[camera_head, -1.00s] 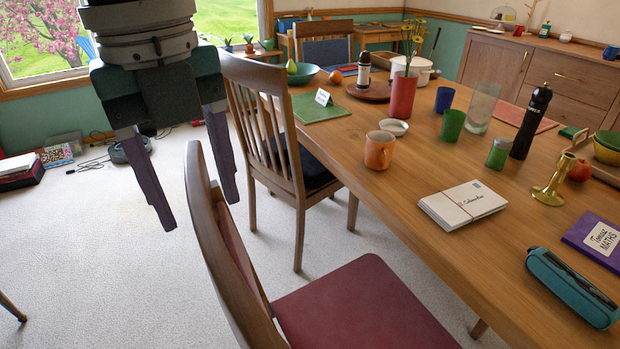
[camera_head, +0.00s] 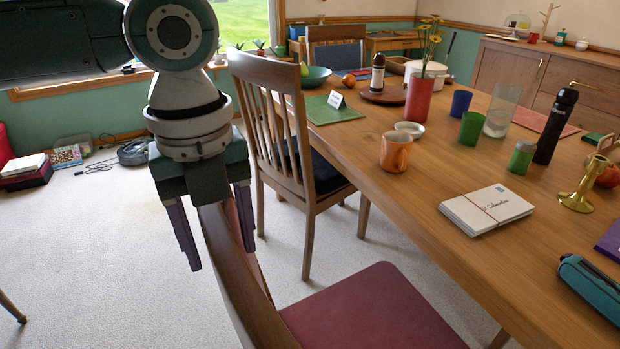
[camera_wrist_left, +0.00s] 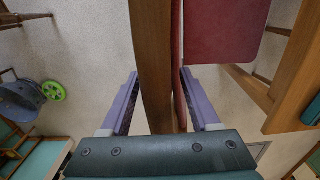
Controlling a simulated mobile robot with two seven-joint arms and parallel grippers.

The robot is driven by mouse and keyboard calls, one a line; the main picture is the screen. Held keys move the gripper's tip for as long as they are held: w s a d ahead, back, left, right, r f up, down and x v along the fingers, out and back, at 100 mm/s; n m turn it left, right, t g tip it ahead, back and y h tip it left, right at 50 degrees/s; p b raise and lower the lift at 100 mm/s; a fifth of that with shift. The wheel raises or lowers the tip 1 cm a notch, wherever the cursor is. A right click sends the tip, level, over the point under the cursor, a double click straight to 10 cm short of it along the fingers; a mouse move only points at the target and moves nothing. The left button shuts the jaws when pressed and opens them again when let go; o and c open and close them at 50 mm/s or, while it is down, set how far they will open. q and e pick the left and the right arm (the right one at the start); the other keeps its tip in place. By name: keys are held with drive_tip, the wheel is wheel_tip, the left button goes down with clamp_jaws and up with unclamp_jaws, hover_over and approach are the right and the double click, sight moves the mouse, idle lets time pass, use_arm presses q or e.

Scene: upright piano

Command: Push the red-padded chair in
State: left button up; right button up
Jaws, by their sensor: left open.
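The red-padded chair shows in the head view with its red seat (camera_head: 375,312) at the bottom centre, partly under the table edge. Its brown wooden backrest (camera_head: 236,280) rises to the left of the seat. My left gripper (camera_head: 222,259) is open and points down over the top of the backrest, one finger on each side of it. In the left wrist view the backrest's top rail (camera_wrist_left: 154,60) runs between the two open fingers, with the red seat (camera_wrist_left: 221,30) to its right. I cannot tell whether a finger touches the wood. My right gripper is not in view.
The wooden table (camera_head: 420,205) holds an orange mug (camera_head: 396,152), envelopes (camera_head: 487,209) and a teal pencil case (camera_head: 592,288) near its edge. A second chair (camera_head: 285,135) with a dark seat stands just beyond. Carpet (camera_head: 100,240) to the left is mostly clear.

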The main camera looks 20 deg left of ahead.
use_arm(q)
clamp_jaws()
idle(0.5)
idle(0.9)
